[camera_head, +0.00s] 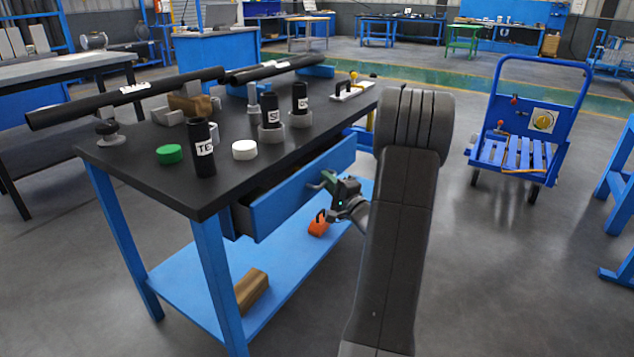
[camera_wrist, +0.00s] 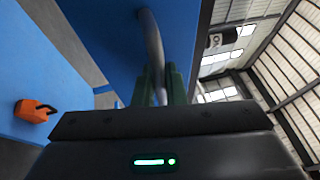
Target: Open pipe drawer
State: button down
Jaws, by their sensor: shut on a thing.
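The blue drawer (camera_head: 300,190) under the black tabletop stands partly pulled out, with a dark gap behind its front panel. My gripper (camera_head: 326,182) is at the drawer's front, shut on the drawer handle. In the wrist view the grey curved handle (camera_wrist: 151,45) runs down from the blue drawer front (camera_wrist: 105,25) to between the green fingertips of my gripper (camera_wrist: 160,85). The inside of the drawer is mostly hidden under the tabletop.
The workbench (camera_head: 125,165) carries long black pipes (camera_head: 125,97), labelled short pipes, a green cap (camera_head: 169,154) and a white cap (camera_head: 244,150). An orange object (camera_head: 318,224) and a wooden block (camera_head: 251,290) lie on the lower shelf. A blue cart (camera_head: 520,150) stands at right.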

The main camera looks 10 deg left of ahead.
jog(key=s+d+b, duration=0.2)
jog(key=s+d, duration=0.2)
jog(key=d, duration=0.7)
jog(key=s+d+b, duration=0.3)
jog(key=s+d, duration=0.1)
jog(key=d, duration=0.7)
jog(key=c, duration=1.8)
grip_release()
jog(key=p+v, duration=0.2)
jog(key=v, duration=1.2)
jog(key=shift+p, duration=0.4)
jog(key=shift+w+a, duration=0.1)
jog(key=b+x, duration=0.2)
jog(key=x, duration=1.2)
jog(key=shift+b, duration=0.35)
